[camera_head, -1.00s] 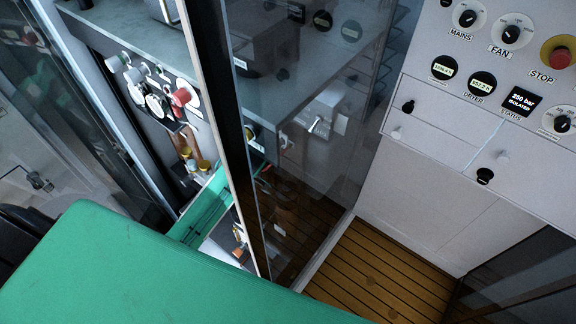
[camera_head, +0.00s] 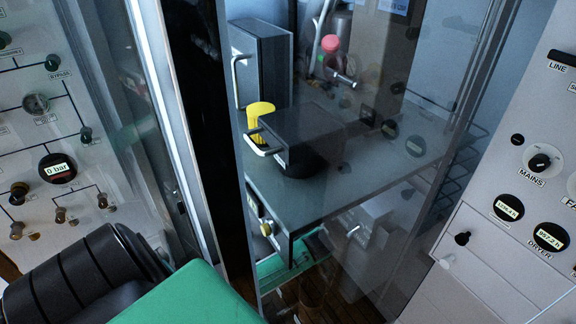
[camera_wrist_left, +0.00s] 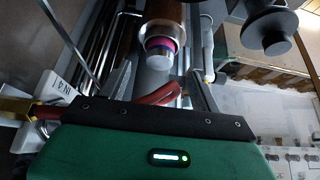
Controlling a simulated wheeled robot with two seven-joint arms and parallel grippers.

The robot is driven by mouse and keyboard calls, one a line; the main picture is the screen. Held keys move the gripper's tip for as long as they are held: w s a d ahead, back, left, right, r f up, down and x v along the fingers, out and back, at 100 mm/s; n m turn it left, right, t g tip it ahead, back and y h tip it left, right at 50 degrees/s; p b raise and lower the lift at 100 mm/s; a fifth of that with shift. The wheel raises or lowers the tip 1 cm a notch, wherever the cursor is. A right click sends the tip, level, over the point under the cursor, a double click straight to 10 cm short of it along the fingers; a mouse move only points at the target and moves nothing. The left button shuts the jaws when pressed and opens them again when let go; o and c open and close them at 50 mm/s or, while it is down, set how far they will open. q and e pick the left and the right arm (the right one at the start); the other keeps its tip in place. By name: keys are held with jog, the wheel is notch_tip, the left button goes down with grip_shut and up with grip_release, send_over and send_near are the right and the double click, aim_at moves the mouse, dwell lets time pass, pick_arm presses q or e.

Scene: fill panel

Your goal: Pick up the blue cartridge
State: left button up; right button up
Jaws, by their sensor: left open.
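I cannot make out a blue cartridge for sure in either view. In the left wrist view, a cylinder (camera_wrist_left: 160,40) with a copper-brown body, a clear collar and a pink and blue band near its end lies ahead of my left gripper (camera_wrist_left: 163,88). I cannot tell whether it is the cartridge. The gripper's two grey fingers are spread apart, with a red handle-like part showing between them. The cylinder's end is beyond the fingers, not gripped. My left gripper is not clear in the head view. My right gripper is in neither view.

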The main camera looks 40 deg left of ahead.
pick_arm(q)
jog(key=shift+a+f+p, duration=0.3)
jog(key=shift+a+f, duration=0.2)
jog(key=shift+f, duration=0.05)
jog(key=p+x, duration=0.1)
jog(key=x, duration=0.2)
jog(key=shift+a+f, duration=0.1)
jog(key=shift+w+a+f, duration=0.15)
jog(key=shift+a+f, duration=0.05)
jog(key=shift+f, duration=0.4)
grip_shut()
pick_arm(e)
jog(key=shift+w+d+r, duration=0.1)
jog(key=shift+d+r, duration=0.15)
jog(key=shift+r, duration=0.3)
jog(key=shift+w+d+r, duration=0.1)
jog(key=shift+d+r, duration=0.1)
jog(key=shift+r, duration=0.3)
